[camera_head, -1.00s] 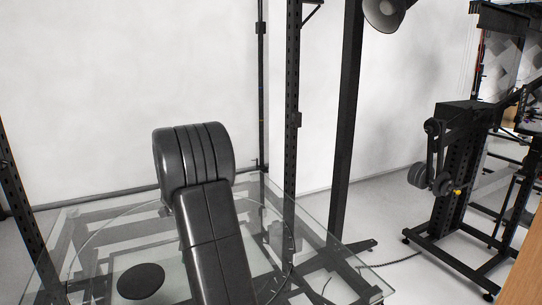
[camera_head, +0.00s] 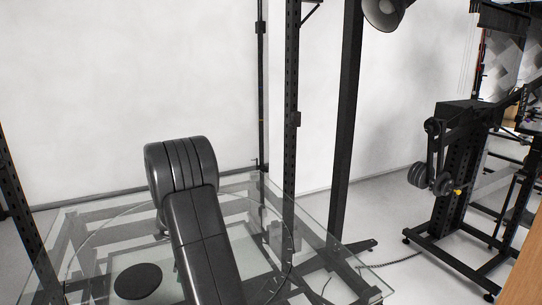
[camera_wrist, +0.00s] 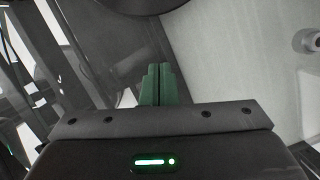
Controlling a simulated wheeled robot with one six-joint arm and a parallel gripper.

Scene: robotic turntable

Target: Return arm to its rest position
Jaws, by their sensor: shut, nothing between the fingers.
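My arm (camera_head: 197,225) shows in the head view as a thick dark grey link with a ribbed, rounded joint on top. It rises in front of the glass turntable (camera_head: 100,215). My gripper is not visible in the head view. In the wrist view my gripper (camera_wrist: 157,70) shows as two green fingers pressed together, with nothing between them. A large dark round shape lies beyond the fingertips at the top edge; I cannot tell what it is.
A black disc (camera_head: 138,281) lies on the glass. Black upright posts (camera_head: 347,120) stand behind and beside the table. A black wheeled stand (camera_head: 455,180) is at the right, a lamp (camera_head: 384,12) hangs at the top. A white wall closes the back.

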